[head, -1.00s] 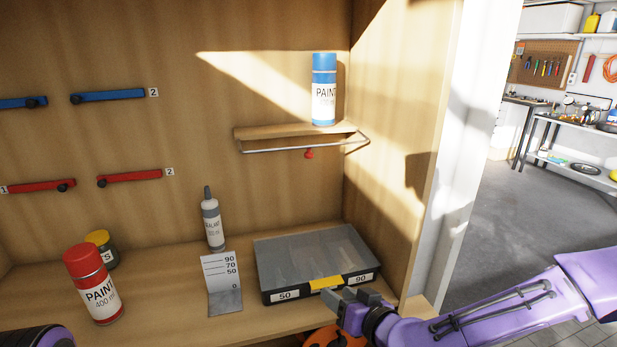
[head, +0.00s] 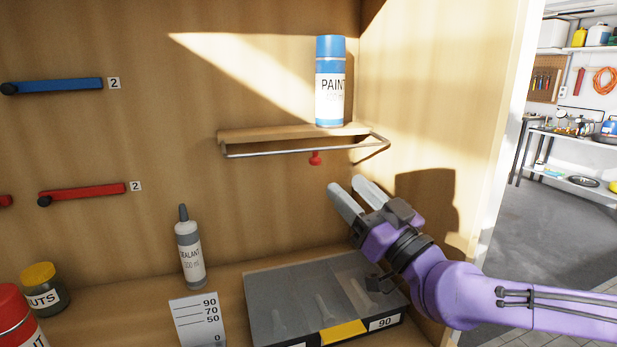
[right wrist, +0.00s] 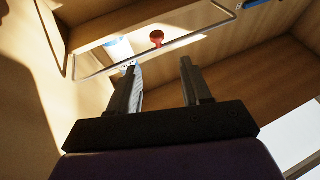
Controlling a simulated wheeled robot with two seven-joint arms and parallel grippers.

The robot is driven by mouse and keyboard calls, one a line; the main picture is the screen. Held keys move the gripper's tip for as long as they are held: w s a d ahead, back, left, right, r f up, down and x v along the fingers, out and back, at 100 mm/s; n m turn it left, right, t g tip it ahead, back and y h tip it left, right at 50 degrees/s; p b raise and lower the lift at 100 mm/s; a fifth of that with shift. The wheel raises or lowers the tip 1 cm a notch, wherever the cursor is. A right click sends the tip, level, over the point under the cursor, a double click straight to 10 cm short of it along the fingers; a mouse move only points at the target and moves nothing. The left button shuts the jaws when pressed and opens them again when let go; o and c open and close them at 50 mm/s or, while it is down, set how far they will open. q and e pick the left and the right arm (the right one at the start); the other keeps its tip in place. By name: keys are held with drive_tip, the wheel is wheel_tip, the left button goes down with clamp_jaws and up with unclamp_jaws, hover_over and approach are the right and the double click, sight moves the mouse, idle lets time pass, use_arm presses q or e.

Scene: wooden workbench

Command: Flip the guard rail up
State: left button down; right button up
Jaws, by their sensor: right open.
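The guard rail (head: 300,151) is a thin metal wire bar along the front of a small wooden shelf (head: 275,133). It hangs low, around the shelf's front edge. A red knob (head: 315,158) shows just below it. A blue-capped paint can (head: 330,85) stands upright on the shelf. My right gripper (head: 358,190) is open and empty, below and right of the knob, apart from the rail. In the right wrist view the rail (right wrist: 180,43) and knob (right wrist: 157,37) are ahead of the open fingers (right wrist: 160,85). My left gripper is not in view.
A clear-lidded organizer case (head: 300,300) lies below my right arm. A sealant bottle (head: 189,250) and a white gauge plate (head: 197,320) stand left of it. The cabinet's right wall (head: 440,130) is close to my right gripper. Blue (head: 55,86) and red (head: 85,193) bars are on the back panel.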

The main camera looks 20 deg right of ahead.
sight(319, 165)
drive_tip(key=p+x, duration=0.1)
drive_tip(key=x, duration=0.2)
drive_tip(key=f+x, duration=0.1)
drive_tip(key=x, duration=0.3)
drive_tip(key=p+x, duration=0.1)
drive_tip(key=x, duration=0.2)
drive_tip(key=shift+w+f+p, duration=0.1)
drive_tip(key=shift+w+p, duration=0.2)
drive_tip(key=shift+w, duration=0.4)
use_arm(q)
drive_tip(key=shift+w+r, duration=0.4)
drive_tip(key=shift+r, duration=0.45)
use_arm(e)
drive_tip(key=shift+s, duration=0.1)
clamp_jaws()
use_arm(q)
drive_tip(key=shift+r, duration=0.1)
use_arm(e)
drive_tip(key=shift+a, duration=0.1)
